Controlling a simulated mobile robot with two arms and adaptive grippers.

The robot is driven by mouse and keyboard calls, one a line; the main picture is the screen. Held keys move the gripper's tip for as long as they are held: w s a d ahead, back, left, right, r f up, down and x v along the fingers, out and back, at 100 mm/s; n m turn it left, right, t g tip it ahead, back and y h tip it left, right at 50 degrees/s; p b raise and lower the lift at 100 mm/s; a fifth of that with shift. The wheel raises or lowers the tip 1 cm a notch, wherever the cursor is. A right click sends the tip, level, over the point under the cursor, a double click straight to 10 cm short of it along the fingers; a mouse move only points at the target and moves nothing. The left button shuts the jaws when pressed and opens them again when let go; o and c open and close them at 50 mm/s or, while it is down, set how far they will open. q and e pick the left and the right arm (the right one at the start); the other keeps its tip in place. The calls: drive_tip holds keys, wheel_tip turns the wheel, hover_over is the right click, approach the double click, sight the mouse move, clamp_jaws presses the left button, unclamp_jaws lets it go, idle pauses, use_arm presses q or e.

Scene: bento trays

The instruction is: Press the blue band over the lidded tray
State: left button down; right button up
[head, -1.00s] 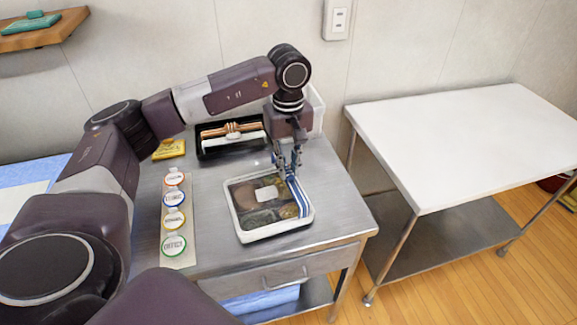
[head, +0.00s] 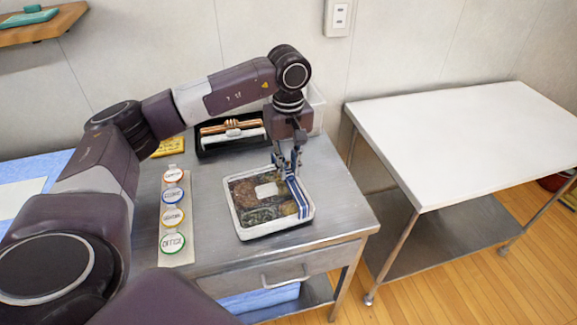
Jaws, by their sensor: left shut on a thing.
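The lidded tray (head: 240,231) sits on the metal table, its clear lid showing dark food and a white label inside the rim. The blue band (head: 298,197) with pale stripes lies along the right side of the tray, running from the fingertips toward the near right corner. My left gripper (head: 289,172) points down at the tray's far right corner and is shut on the band's far end. The gripper hides that end, and I cannot tell how closely the band touches the lid. My right gripper is not in view.
A card with several round coloured labels (head: 173,220) lies left of the tray. A black box (head: 215,147) with wrapped rolls and a clear bin (head: 318,108) stand behind. A yellow packet (head: 168,147) lies at the back left. A white-topped table (head: 460,140) at right is bare.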

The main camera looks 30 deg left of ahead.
use_arm(q)
drive_tip(key=shift+f+b, duration=0.8)
drive_tip(key=shift+f, duration=0.3)
drive_tip(key=shift+f+b, duration=0.25)
drive_tip(key=shift+b, duration=0.05)
drive_tip(key=c, duration=1.3)
unclamp_jaws()
drive_tip(key=shift+o, duration=0.2)
drive_tip(key=shift+r, duration=0.2)
drive_tip(key=shift+r+p, duration=2.6)
drive_tip(key=shift+r, duration=1.3)
drive_tip(key=shift+c, duration=0.3)
